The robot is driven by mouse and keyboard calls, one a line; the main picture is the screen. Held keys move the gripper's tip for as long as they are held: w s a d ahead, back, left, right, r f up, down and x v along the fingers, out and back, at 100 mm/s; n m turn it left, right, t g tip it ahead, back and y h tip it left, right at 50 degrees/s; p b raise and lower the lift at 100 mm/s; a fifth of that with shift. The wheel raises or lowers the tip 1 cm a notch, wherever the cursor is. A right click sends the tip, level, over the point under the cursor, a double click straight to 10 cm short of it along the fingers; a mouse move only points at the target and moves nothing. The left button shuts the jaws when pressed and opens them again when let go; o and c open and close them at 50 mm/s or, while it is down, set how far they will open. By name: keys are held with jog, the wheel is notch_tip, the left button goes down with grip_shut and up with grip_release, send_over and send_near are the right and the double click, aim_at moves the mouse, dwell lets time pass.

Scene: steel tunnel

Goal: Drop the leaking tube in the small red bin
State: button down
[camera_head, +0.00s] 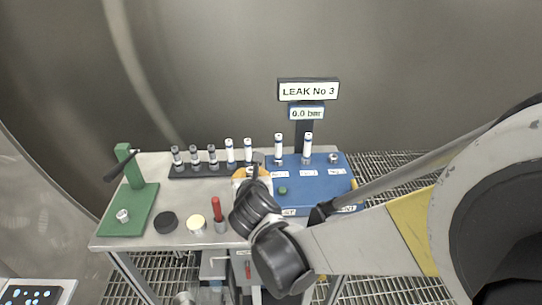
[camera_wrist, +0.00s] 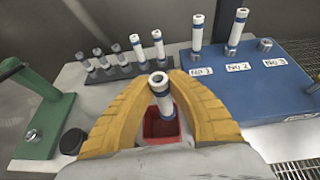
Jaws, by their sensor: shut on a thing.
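My gripper (camera_wrist: 160,88) has its yellow fingers shut on a white tube (camera_wrist: 163,100) with a dark band. The tube's open top faces the wrist camera. In the wrist view the held tube is in front of the small red bin (camera_wrist: 148,127), its lower end over the opening. I cannot tell how far above or inside the bin it is. In the head view my gripper (camera_head: 251,177) is partly hidden by my arm, and the bin is hidden. The sign (camera_head: 308,91) reads "LEAK No 3", with "0.0 bar" on the display (camera_head: 306,113) below.
The blue test box (camera_head: 318,172) has white tubes at No 1 and No 2; fitting No 3 (camera_wrist: 265,45) is bare. Behind the bin, a dark rack (camera_head: 205,171) holds several tubes. A green press (camera_head: 132,200), black disc (camera_head: 166,222) and red-handled tool (camera_head: 217,208) stand left.

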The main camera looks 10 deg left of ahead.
jog(key=c, duration=1.3)
grip_release()
jog(key=v, duration=1.2)
